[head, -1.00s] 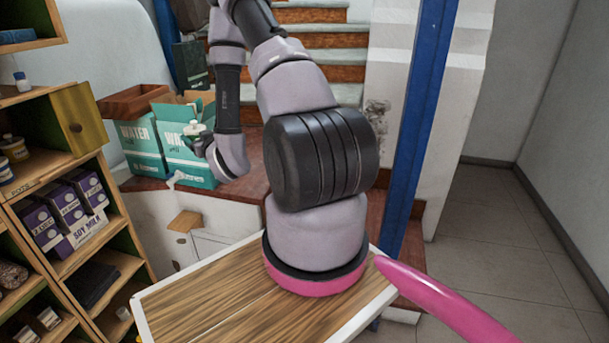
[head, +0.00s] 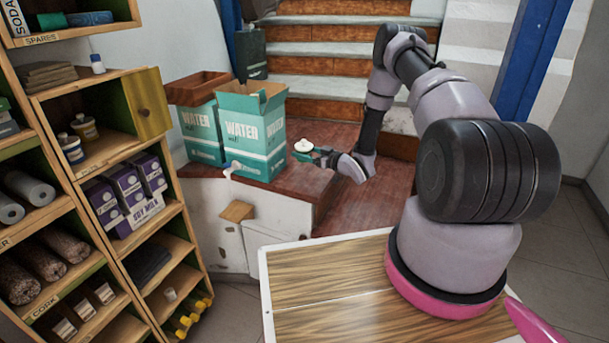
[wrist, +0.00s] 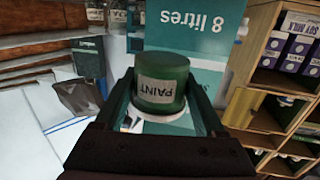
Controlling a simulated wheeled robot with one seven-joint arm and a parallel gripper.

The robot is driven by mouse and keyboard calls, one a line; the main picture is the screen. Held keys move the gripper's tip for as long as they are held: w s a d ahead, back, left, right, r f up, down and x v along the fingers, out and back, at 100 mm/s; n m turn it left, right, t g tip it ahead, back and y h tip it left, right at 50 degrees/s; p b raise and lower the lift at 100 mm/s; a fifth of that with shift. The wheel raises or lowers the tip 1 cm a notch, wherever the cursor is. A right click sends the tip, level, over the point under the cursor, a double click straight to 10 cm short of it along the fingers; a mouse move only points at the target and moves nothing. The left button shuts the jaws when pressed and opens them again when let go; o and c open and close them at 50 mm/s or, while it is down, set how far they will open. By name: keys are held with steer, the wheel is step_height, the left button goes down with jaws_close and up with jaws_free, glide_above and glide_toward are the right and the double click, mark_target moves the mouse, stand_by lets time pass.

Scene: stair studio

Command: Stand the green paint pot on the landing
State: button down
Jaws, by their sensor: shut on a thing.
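The green paint pot (wrist: 160,82) is between the two fingers of my gripper in the wrist view. Its "PAINT" label shows upside down. My gripper (head: 316,156) is shut on it. In the head view the pot is small and partly hidden by the gripper; its white top (head: 303,146) shows. The landing (head: 372,196) is the reddish-brown platform at the foot of the stairs. The gripper and pot appear over it, right of the water boxes. I cannot tell the gap between pot and landing.
Stairs (head: 318,60) rise behind. A shelf unit (head: 120,160) fills the left. The landing right of the boxes looks clear. A blue post (head: 533,60) stands at right.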

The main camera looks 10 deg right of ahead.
mark_target(303, 177)
step_height(303, 177, down, 8)
steer(key=shift+a+r, duration=0.1)
steer(key=shift+a, duration=0.05)
stand_by(0.4)
